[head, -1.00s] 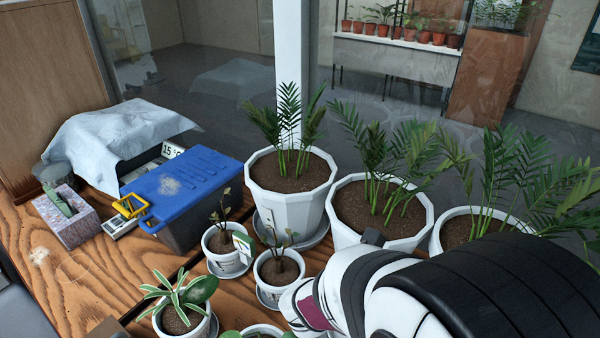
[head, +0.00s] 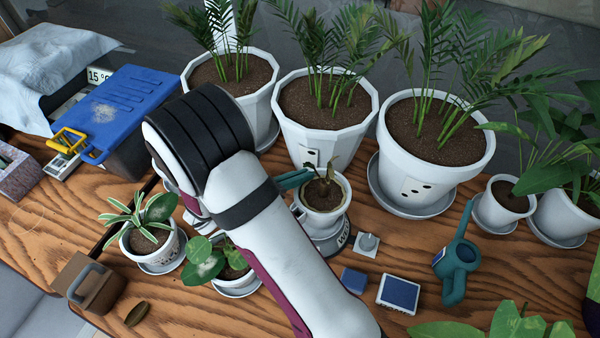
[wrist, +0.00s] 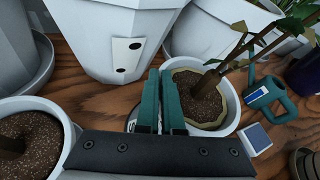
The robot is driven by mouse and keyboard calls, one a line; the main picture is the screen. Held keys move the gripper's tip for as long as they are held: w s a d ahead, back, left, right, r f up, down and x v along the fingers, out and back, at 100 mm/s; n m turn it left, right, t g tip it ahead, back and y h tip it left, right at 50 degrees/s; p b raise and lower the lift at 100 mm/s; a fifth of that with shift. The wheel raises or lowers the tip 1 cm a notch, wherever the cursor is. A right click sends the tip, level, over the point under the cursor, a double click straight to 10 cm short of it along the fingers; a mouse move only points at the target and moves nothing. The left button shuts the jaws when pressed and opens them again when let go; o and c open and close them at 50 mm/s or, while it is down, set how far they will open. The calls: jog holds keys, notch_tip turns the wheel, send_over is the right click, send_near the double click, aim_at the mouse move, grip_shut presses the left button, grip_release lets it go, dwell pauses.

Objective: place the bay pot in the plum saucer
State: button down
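The pot I take for the bay pot (head: 325,222) is small and whitish, with dark soil, a thin woody stem and a few leaves. It shows near the middle of the head view and also right of centre in the wrist view (wrist: 228,122). My gripper (head: 294,180) has teal fingers at its left rim. In the wrist view the fingers (wrist: 161,104) are close together, and the rim appears pinched between them. The pot is over a round grey base with lettering (head: 342,238); I cannot tell whether they touch. I cannot make out a plum-coloured saucer.
Large white palm pots (head: 433,150) stand close behind. A teal watering can (head: 460,262), a blue-topped box (head: 398,293) and a small blue block (head: 354,280) lie to the right. Small potted plants (head: 150,248) stand at left. Bare wood (head: 520,275) shows at right.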

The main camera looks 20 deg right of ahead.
jog(key=c, duration=1.1)
grip_release()
jog(key=shift+o, duration=0.2)
jog(key=v, duration=1.2)
